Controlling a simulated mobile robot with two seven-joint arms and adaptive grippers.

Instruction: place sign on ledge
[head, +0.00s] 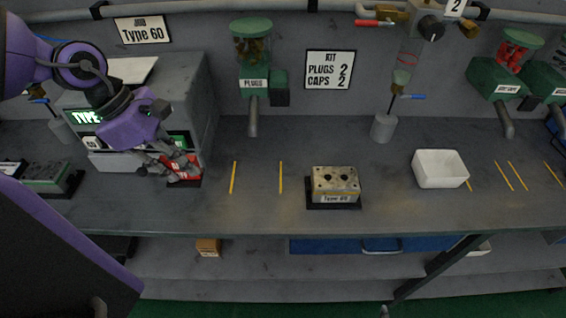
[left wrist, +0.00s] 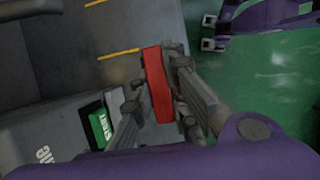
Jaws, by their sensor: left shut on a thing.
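A red sign (head: 178,165) with pale marks is between the fingers of my left gripper (head: 162,165). In the left wrist view the red sign (left wrist: 158,85) shows edge-on as a narrow bar, with the left gripper (left wrist: 155,95) shut on it. The gripper holds it at the front right corner of a grey machine (head: 180,90). A pale ledge (head: 105,162) runs along the machine's lower front, partly hidden by my arm. A green sign (head: 180,142) stands at the machine front behind the gripper; it also shows in the left wrist view (left wrist: 101,125). My right gripper is not in view.
A metal valve block (head: 335,183) sits on a black base mid-bench. A white bin (head: 440,168) stands to its right. Another block (head: 45,177) is at the far left. The bench with yellow lines (head: 281,177) is clear between the machine and the middle block.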

